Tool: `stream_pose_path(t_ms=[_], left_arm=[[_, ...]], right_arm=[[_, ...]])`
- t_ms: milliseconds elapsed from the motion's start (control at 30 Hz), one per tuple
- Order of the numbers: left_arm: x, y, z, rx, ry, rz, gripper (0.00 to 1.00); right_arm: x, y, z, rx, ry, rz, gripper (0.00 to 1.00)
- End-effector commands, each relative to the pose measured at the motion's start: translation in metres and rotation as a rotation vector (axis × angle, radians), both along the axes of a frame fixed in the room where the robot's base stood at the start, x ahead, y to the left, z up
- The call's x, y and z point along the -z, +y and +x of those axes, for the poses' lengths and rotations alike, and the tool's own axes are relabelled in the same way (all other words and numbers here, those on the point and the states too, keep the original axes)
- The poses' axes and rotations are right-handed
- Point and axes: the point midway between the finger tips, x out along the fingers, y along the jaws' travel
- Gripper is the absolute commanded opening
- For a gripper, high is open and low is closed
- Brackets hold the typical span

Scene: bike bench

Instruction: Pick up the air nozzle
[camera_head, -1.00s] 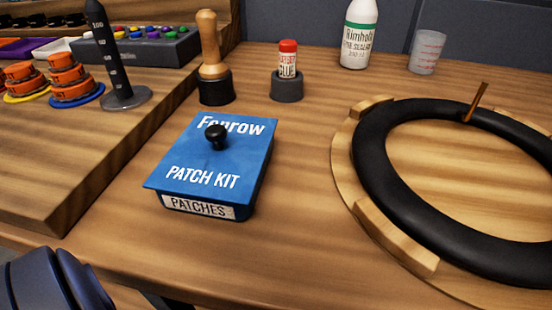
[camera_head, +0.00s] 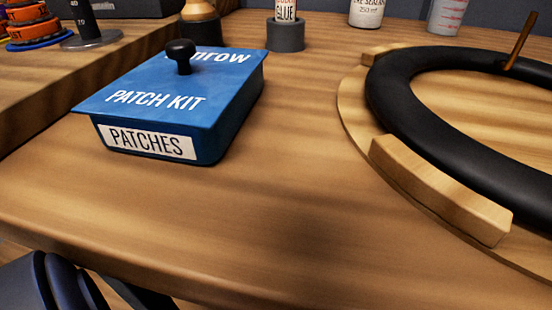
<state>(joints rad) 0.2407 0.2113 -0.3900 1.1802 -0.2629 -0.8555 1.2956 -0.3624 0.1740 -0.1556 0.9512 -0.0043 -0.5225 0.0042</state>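I cannot make out an air nozzle in the head view. Neither gripper shows in the picture. A dark blue rounded part of my own body is at the lower left corner, and no fingers are visible on it.
A blue patch kit box (camera_head: 170,105) with a black knob stands left of centre. A black tube (camera_head: 415,120) lies on a wooden ring (camera_head: 440,195) at right. Behind are a glue stick (camera_head: 286,12) in its grey holder (camera_head: 286,36), a bottle (camera_head: 365,14) and a measuring cup (camera_head: 446,15). The front middle is clear.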

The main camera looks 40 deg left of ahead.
Motion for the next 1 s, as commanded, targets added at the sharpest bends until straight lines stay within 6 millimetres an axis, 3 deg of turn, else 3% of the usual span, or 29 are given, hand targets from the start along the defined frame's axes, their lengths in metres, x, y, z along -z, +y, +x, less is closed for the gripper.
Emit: stream_pose_path(t_ms=[100, 133, 500, 900, 1000], left_arm=[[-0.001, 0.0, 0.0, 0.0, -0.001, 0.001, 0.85], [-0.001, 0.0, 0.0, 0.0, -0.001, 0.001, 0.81], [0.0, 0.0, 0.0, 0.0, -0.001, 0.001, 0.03], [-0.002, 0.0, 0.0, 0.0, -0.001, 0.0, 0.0], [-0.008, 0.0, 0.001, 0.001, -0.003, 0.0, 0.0]], right_arm=[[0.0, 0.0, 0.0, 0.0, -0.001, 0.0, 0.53], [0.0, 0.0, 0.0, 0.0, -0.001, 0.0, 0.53], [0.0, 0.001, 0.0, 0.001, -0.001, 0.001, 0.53], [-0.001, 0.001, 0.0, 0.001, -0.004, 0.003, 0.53], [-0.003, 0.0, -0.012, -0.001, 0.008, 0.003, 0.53]])
